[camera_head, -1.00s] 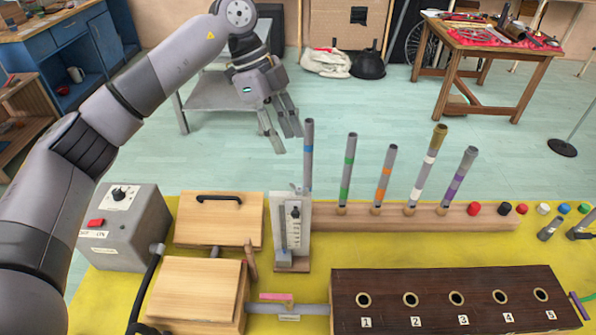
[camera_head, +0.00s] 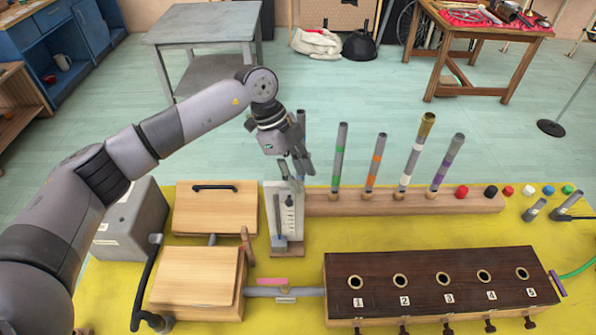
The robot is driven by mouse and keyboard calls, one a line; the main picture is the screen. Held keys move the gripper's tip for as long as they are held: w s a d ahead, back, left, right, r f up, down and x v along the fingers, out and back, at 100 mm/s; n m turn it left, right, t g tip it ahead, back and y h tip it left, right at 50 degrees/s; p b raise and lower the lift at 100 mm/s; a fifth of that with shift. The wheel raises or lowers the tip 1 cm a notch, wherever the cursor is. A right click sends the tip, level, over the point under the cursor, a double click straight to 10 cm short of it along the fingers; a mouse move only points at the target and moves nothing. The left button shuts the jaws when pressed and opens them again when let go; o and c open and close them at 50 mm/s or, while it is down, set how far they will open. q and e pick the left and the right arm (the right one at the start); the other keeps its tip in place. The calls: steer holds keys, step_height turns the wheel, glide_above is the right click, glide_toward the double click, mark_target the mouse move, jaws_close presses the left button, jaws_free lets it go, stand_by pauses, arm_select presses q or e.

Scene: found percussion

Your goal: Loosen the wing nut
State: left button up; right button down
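A small upright stand with a white scale plate (camera_head: 271,225) is on the yellow table, left of the row of tubes. A small dark knob-like part (camera_head: 290,200) shows on its face; it is too small to tell if it is the wing nut. My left gripper (camera_head: 296,178) is right above the stand, fingers pointing down. Its fingers look apart with nothing seen between them, and they hide the stand's top. I cannot tell whether they touch it. My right gripper is out of view.
Striped tubes stand in a wooden rail (camera_head: 330,205) just right of the stand. A dark box with numbered holes (camera_head: 440,262) is in front right. Two wooden boxes, the nearer one pale (camera_head: 195,275), and a grey control box (camera_head: 130,225) are left.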

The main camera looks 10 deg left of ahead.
arm_select(q)
steer(key=shift+c, duration=0.6)
jaws_close()
steer(key=shift+f, duration=0.1)
steer(key=shift+n+p, duration=0.3)
steer(key=c, duration=0.6)
jaws_free()
steer(key=shift+w+n+p, duration=0.1)
steer(key=shift+n+p, duration=0.2)
steer(key=shift+n, duration=0.1)
steer(key=o, duration=0.4)
steer(key=shift+o, duration=0.6)
